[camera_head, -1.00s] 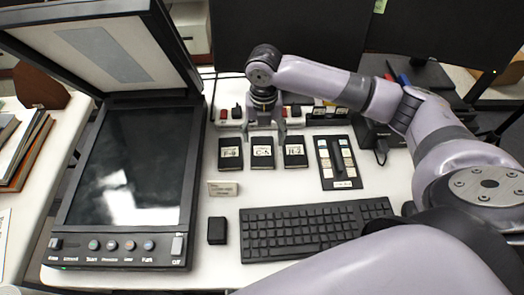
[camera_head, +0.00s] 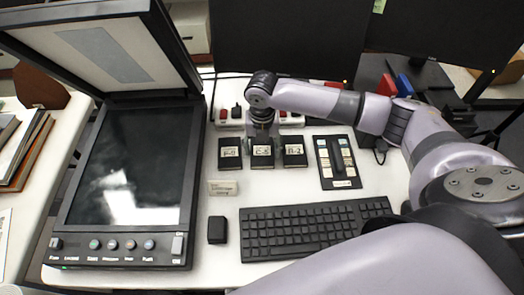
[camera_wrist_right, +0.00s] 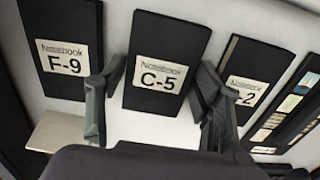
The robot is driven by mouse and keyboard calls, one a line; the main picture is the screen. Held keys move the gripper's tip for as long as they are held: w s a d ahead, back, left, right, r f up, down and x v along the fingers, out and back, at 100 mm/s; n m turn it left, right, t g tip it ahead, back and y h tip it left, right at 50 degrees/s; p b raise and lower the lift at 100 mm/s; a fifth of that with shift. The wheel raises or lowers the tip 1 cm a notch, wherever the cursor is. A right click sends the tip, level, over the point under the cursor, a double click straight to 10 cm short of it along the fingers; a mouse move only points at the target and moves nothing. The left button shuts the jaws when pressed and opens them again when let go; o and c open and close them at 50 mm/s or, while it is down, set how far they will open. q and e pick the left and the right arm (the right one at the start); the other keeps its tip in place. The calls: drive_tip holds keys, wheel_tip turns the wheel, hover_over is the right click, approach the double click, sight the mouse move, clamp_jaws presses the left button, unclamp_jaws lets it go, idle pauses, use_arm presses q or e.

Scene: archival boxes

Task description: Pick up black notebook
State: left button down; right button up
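Three black notebooks lie in a row on the white desk: F-9 (camera_head: 230,158), C-5 (camera_head: 263,160) and one whose label ends in "-2" (camera_head: 295,158). My right gripper (camera_head: 263,141) is over the top end of the middle notebook. In the right wrist view, the open fingers (camera_wrist_right: 160,70) stand apart on either side of notebook C-5 (camera_wrist_right: 168,42), with nothing held. The right finger covers part of the "-2" notebook (camera_wrist_right: 255,75); F-9 (camera_wrist_right: 66,50) lies left of the left finger. I cannot tell whether the fingers touch anything. My left gripper is out of view.
A scanner with raised lid (camera_head: 130,170) stands on the left. A keyboard (camera_head: 310,228), a small black box (camera_head: 217,230) and a small sign (camera_head: 222,188) are in front of the notebooks. A black panel (camera_head: 336,160) lies close on the right. Power strips sit behind.

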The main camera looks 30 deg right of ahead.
drive_tip(key=c, duration=0.7)
drive_tip(key=shift+c, duration=0.2)
drive_tip(key=shift+r, duration=0.15)
